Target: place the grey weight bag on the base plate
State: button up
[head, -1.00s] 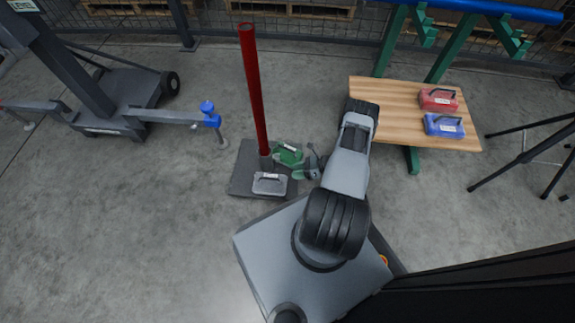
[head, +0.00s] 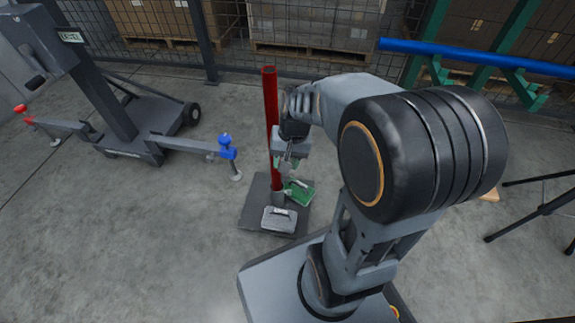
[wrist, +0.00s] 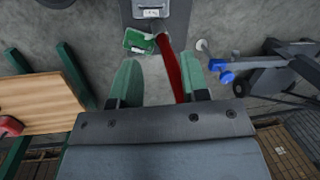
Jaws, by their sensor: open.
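The grey weight bag (head: 280,219) lies on the front part of the dark base plate (head: 256,204), in front of the red post (head: 271,120). The green weight bag (head: 301,193) lies at the plate's right side, near the post. My gripper (head: 286,168) is open and empty, raised above the plate close to the post. In the wrist view, my open gripper's green fingers (wrist: 160,78) point toward the plate (wrist: 178,22). The grey bag (wrist: 152,10) is at the top edge there, partly cut off, and the green bag (wrist: 140,41) is below it.
A grey wheeled stand with a blue-knobbed foot (head: 227,152) is left of the plate. My arm hides most of the wooden table (wrist: 38,100), which shows in the wrist view with part of a red bag (wrist: 9,126). A tripod (head: 535,208) stands right.

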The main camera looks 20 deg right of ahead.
jog(key=s+a+r+n+t+h, duration=0.2)
jog(key=s+r+n, duration=0.2)
jog(key=s, duration=0.1)
jog(key=shift+s+r+n+t, duration=0.15)
jog(key=shift+r+n+t, duration=0.2)
jog(key=shift+n+t, duration=0.05)
notch_tip(320, 180, up, 41)
jog(key=t+p, duration=0.1)
jog(key=p, duration=3.8)
